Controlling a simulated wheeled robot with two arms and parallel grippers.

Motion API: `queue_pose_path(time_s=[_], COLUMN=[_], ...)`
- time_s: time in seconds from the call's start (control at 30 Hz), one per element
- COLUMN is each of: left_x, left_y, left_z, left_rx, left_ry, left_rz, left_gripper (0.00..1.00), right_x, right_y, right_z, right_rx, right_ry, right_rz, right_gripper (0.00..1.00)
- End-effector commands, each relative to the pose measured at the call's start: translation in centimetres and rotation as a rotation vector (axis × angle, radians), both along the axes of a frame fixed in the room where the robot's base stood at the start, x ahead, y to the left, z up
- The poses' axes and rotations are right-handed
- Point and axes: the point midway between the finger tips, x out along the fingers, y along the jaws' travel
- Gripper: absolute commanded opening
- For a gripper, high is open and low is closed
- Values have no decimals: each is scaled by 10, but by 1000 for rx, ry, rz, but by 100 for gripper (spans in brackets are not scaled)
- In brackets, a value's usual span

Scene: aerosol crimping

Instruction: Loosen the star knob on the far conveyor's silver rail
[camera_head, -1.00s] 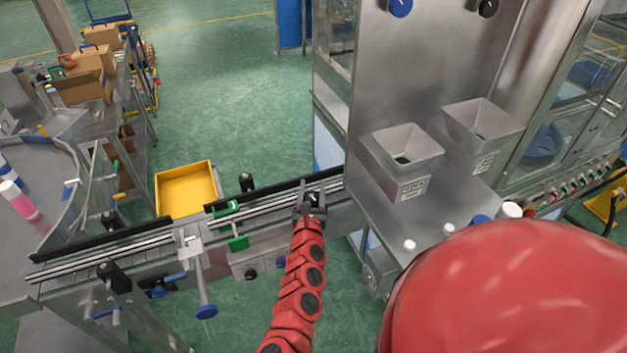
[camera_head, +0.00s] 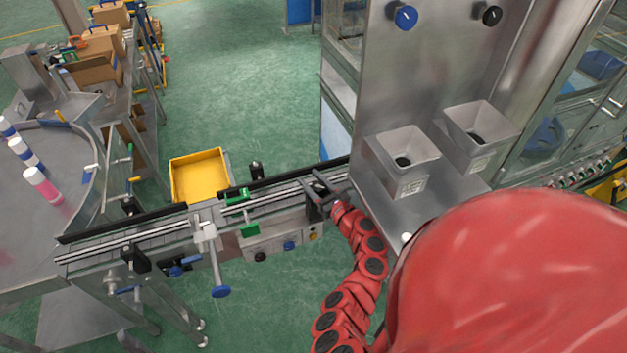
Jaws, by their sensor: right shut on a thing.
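The conveyor (camera_head: 155,232) runs from lower left to the steel machine, with silver rails (camera_head: 275,198) along its bed. My right gripper (camera_head: 318,183) is at the right end of this conveyor, over the near silver rail and close to the machine. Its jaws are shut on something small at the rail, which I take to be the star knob. The gripper hides the knob, so its shape and how far it is turned cannot be seen. My left gripper is not in view.
A white clamp (camera_head: 205,232) with a blue-knobbed handle (camera_head: 220,291) and green brackets (camera_head: 249,230) stand along the conveyor left of my gripper. A yellow bin (camera_head: 199,176) is behind it. Steel hoppers (camera_head: 403,160) are on the machine to the right.

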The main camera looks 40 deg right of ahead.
Motion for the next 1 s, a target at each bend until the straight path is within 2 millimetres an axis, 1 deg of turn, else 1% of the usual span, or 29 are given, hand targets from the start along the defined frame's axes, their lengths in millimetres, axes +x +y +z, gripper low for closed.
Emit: queue_pose_path(time_s=[0.2, 0.67, 0.7, 0.83, 0.87, 1.0], left_x=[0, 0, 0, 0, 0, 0], left_y=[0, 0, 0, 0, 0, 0], left_z=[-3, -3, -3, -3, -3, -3], left_rx=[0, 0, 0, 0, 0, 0], left_ry=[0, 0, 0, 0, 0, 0], left_rz=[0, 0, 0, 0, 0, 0], left_gripper=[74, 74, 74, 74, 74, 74], right_x=[0, 0, 0, 0, 0, 0], right_y=[1, 2, 2, 2, 2, 2], right_z=[0, 2, 2, 2, 2, 1], right_rx=[0, 1, 0, 0, 0, 0], right_ry=[-2, -4, -4, -4, -3, -3], right_rz=[51, 64, 64, 64, 64, 64], right_gripper=[0, 0, 55, 79, 82, 82])
